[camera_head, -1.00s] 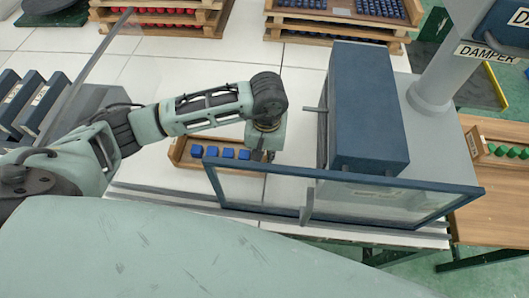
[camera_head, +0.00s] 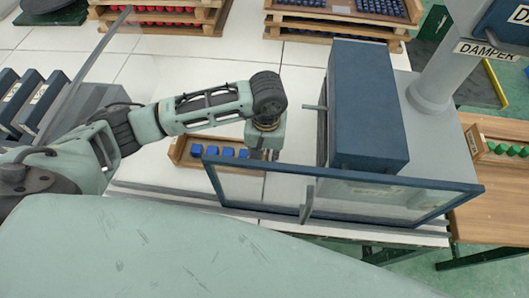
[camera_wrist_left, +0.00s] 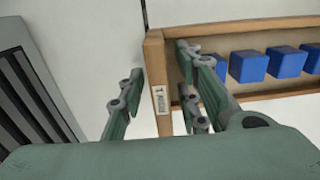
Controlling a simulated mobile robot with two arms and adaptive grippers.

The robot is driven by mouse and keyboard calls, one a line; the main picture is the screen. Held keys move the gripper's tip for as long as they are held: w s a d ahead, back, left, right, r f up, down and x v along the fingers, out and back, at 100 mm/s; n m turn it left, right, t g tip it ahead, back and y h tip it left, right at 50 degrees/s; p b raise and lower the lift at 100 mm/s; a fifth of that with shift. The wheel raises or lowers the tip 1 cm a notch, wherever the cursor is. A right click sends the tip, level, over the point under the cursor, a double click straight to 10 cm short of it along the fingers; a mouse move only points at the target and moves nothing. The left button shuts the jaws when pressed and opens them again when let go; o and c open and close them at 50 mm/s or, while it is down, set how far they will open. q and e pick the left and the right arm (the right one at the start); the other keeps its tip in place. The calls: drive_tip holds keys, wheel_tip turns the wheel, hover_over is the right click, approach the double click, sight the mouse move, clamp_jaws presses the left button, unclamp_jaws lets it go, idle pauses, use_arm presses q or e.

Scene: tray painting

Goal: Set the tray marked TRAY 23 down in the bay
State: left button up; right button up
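A shallow wooden tray (camera_head: 180,153) with several blue cubes (camera_head: 227,152) lies on the white tiled worktop, behind the left end of a glass panel. My left gripper (camera_head: 264,154) reaches down at the tray's right end in the head view. In the left wrist view the fingers (camera_wrist_left: 163,95) stand open on either side of the tray's end wall (camera_wrist_left: 155,60), with a visible gap to the wall. A small label (camera_wrist_left: 160,99) on that wall is too small to read. My right gripper is out of view. I cannot tell which place is the bay.
A blue-framed glass panel (camera_head: 255,187) with a grey handle (camera_head: 307,200) stands in front of the gripper. A dark blue box (camera_head: 366,110) stands to the right. A tray with green pieces (camera_head: 500,150) lies on a wooden table. Stacked trays (camera_head: 340,32) stand at the back.

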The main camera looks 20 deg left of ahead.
use_arm(q)
drive_tip(key=shift+w+r+b, duration=0.1)
drive_tip(key=shift+r+b, duration=0.2)
drive_tip(key=shift+r, duration=0.25)
wheel_tip(320, 180, up, 10)
drive_tip(key=shift+d+f+b, duration=0.1)
drive_tip(key=shift+f+b, duration=0.05)
drive_tip(key=shift+b, duration=0.85)
drive_tip(key=shift+r, duration=0.7)
drive_tip(key=shift+r, duration=0.1)
